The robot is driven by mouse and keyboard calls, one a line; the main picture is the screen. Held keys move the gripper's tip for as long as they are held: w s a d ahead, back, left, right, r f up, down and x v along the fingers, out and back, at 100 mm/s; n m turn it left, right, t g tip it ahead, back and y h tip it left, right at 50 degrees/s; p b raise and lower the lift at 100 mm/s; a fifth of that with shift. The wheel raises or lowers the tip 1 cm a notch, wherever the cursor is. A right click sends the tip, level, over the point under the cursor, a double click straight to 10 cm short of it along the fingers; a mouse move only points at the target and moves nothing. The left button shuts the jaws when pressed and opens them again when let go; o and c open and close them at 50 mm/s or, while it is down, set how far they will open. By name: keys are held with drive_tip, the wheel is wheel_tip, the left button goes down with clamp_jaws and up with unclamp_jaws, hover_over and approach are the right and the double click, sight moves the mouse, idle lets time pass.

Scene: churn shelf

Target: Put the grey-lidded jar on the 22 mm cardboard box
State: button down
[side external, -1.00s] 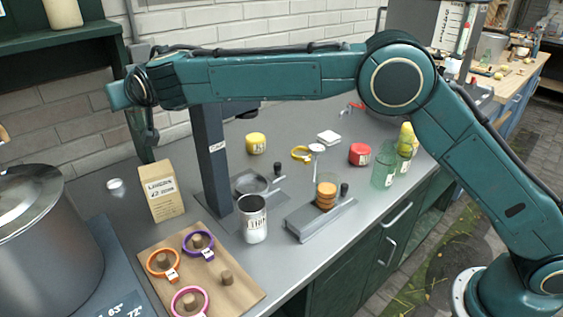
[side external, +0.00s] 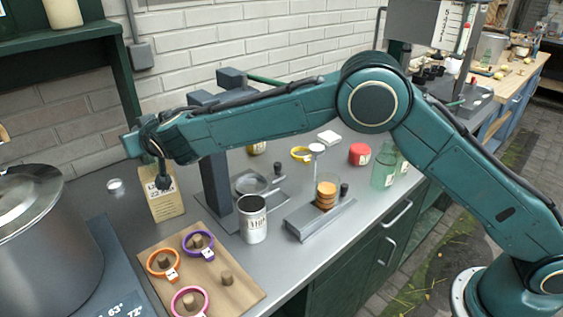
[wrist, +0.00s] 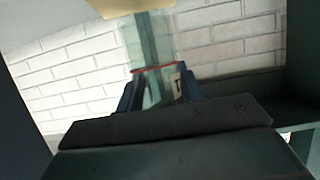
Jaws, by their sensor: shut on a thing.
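The 22 mm cardboard box (side external: 167,206) stands upright at the left of the bench, with a printed label on its front. My gripper (side external: 162,180) points down in front of or over the box's upper part; I cannot tell which. In the wrist view my gripper (wrist: 158,92) is shut on a see-through glass jar (wrist: 150,55) with a thin red line across it. No grey lid shows on it. In the side view the held jar cannot be made out. A tan surface (wrist: 120,6) at the top of the wrist view may be cardboard.
A dark post (side external: 215,190) stands right of the box, near a labelled can (side external: 253,225). A board (side external: 235,288) with coloured rings is in front, and a large pot (side external: 40,225) is at left.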

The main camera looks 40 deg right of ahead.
drive_tip(key=shift+f, duration=0.6)
drive_tip(key=shift+f, duration=0.15)
drive_tip(key=c, duration=0.9)
unclamp_jaws()
drive_tip(key=shift+s+r, duration=0.35)
drive_tip(key=shift+s, duration=0.15)
drive_tip(key=shift+v, duration=5.5)
